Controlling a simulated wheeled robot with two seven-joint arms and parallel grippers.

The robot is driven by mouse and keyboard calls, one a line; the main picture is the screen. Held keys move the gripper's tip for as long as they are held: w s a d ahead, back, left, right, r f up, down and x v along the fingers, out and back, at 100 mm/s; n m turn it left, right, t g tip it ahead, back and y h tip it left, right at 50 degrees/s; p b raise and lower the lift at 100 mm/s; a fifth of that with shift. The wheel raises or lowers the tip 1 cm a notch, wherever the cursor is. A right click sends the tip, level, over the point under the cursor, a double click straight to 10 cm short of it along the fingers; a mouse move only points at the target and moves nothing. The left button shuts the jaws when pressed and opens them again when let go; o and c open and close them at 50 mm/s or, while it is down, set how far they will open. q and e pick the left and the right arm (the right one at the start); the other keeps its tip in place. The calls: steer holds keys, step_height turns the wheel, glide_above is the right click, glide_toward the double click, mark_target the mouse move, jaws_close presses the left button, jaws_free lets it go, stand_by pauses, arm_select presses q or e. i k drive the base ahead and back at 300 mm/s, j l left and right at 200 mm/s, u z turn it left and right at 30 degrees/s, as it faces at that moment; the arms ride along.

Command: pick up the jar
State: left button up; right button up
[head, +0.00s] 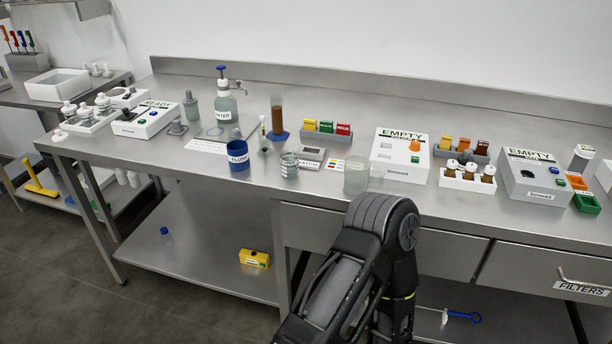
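A small clear glass jar (289,165) stands upright near the front edge of the steel bench, just right of the blue cup marked FLUSH (238,155). Its contents are too small to make out. A wider, clear beaker-like vessel (356,177) stands to its right, close behind the black arm link of mine that rises from the bottom of the picture. Neither gripper shows in the head view, so I cannot see what they hold.
A balance (311,157) sits beside the jar. A small flask (265,145) and a brown cylinder (277,118) stand behind. Machines marked READY (146,119) and EMPTY (400,154) stand left and right. The lower shelf holds a yellow box (254,258). The back of the bench has free room.

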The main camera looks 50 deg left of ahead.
mark_target(290, 165)
steer(key=j+u, duration=0.1)
steer(key=u, duration=0.85)
steer(key=j+u, duration=0.1)
steer(key=u, duration=0.35)
steer(key=i+u, duration=0.1)
steer(key=u, duration=0.35)
